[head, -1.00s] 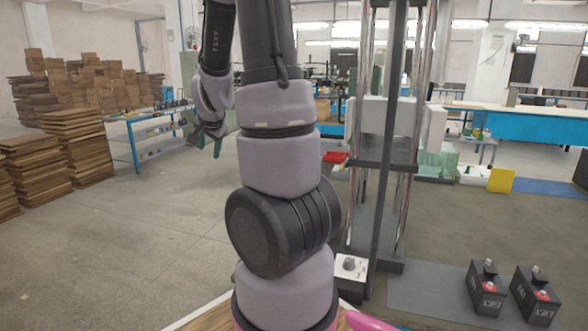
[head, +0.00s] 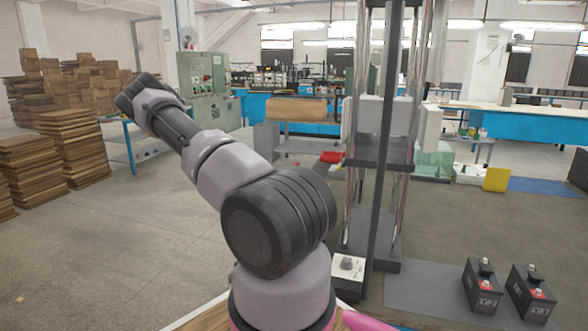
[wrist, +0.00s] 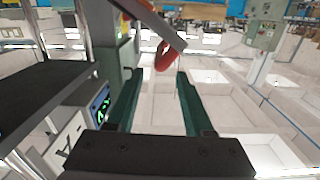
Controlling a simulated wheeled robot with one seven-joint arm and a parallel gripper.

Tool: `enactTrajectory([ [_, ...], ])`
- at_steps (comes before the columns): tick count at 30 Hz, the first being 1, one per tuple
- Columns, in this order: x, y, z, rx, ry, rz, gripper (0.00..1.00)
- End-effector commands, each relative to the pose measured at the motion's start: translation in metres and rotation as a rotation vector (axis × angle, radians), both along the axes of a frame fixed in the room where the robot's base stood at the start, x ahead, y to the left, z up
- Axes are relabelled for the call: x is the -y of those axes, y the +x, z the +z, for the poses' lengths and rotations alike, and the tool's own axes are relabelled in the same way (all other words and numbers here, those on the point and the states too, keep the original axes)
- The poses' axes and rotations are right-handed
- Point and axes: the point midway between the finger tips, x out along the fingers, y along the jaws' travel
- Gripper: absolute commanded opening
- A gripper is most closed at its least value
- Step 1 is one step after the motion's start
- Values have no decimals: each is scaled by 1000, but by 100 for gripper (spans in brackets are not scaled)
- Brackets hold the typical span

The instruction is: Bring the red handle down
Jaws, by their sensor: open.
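The red handle (wrist: 162,54) shows in the wrist view, a small curved red piece near the end of a grey bar (wrist: 152,20). It lies just beyond my gripper (wrist: 160,74), about in line with the gap between the fingertips. My gripper is open, its two dark green fingers well apart with nothing between them. Whether the handle is level with the fingertips or farther away, I cannot tell. In the head view I cannot make out the handle, and my gripper does not show; my arm leans up to the left.
A small lit green display (wrist: 101,105) and a dark flat surface (wrist: 45,85) are close on the left in the wrist view. The head view shows a tall dark frame (head: 383,130), stacked boards (head: 70,150), two black batteries (head: 484,290) and open floor at left.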

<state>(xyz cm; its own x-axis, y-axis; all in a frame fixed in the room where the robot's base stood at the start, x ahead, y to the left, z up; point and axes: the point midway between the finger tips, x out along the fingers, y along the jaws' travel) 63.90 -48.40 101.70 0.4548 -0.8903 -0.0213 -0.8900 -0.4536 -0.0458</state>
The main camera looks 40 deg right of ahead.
Motion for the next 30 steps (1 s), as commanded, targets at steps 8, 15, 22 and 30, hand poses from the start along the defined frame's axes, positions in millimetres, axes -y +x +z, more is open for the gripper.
enactTrajectory([
  [8,19,7,1,-6,-30,10,52],
  [15,59,29,1,-5,-30,12,52],
  [22,88,45,0,-7,-29,12,52],
  [30,97,50,0,-9,-28,13,52],
])
